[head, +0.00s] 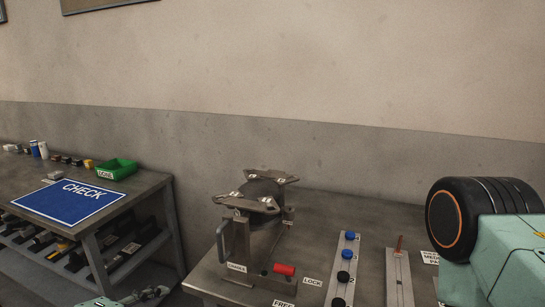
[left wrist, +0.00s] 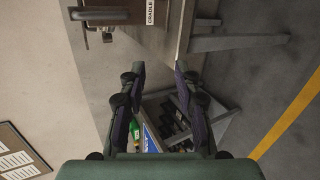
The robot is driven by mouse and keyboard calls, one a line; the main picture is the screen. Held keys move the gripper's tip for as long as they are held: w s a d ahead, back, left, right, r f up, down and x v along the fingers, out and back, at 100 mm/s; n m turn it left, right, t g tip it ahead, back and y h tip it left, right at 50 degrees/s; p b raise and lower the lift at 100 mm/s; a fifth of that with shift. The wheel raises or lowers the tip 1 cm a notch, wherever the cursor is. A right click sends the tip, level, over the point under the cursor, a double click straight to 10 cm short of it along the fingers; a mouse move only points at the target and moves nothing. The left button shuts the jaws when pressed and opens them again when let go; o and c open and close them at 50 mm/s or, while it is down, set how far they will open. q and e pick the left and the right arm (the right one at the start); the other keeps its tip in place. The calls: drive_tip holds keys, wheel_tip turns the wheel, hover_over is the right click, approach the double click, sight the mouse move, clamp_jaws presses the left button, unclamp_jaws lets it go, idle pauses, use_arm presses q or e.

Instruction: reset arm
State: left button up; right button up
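My left gripper shows in the left wrist view (left wrist: 160,72) with its two dark fingers spread apart and nothing between them. In the head view a small part of it (head: 148,295) shows at the bottom edge, left of the main bench and in front of the side table. Part of my right arm, teal with a black rounded joint, fills the right edge of the head view. The right gripper itself is out of the picture.
The main bench (head: 208,281) carries a metal cradle fixture (head: 240,228), a red handle (head: 284,269), a strip with blue and black knobs (head: 343,285) and a slotted rail (head: 398,280). The side table (head: 150,182) holds a blue CHECK mat (head: 68,203) and green bin (head: 117,168).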

use_arm(q)
drive_tip(key=s+f+m+g+y+b, duration=0.2)
drive_tip(key=s+f+m+g, duration=0.3)
drive_tip(key=s+f, duration=0.8)
drive_tip(key=s+a+f+m+g+y+b, duration=0.1)
drive_tip(key=s+f+m+g+y+b, duration=0.2)
drive_tip(key=s+f, duration=1.1)
wheel_tip(320, 180, down, 3)
drive_tip(key=m+g+b, duration=0.1)
drive_tip(key=m+g, duration=0.2)
drive_tip(key=m, duration=0.3)
drive_tip(key=shift+a+g, duration=0.25)
drive_tip(key=shift+g, duration=0.05)
